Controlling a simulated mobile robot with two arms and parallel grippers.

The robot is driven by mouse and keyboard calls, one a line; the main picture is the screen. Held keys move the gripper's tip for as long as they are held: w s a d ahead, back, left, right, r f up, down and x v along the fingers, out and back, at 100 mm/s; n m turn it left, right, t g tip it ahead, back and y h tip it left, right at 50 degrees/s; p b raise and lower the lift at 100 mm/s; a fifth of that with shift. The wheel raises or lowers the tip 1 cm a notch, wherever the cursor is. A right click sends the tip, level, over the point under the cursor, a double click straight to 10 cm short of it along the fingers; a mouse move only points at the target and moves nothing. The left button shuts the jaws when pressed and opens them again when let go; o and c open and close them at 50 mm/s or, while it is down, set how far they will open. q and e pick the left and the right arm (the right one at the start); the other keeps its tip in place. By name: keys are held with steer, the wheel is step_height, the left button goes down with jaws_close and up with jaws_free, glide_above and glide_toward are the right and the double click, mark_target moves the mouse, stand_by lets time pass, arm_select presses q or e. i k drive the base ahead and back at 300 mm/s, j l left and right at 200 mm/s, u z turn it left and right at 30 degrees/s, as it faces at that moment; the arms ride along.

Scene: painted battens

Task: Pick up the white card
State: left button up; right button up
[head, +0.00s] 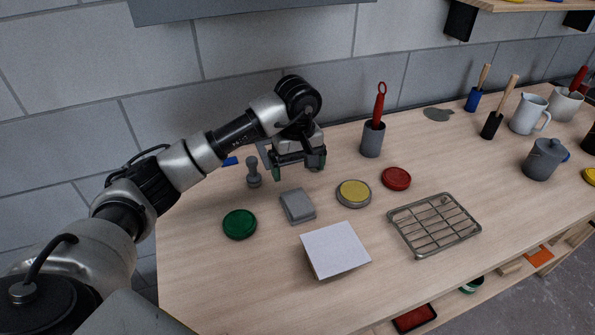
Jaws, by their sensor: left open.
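A white card (335,249) lies near the front edge of the wooden table, left of a wire rack. Its near corner looks slightly raised, but I cannot tell what is under it. My left gripper (298,172) is open, with its fingers apart, above the back part of the table. It is well behind the card and apart from it. My right gripper does not show.
A red lid (396,178) and the wire rack (434,224) are to the right. A grey cup (372,140) holds a red tool.

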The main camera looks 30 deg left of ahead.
mark_target(336, 248)
steer(key=k+l, duration=0.5)
steer(key=k, duration=0.2)
steer(key=k+l, duration=0.45)
steer(key=k, duration=0.2)
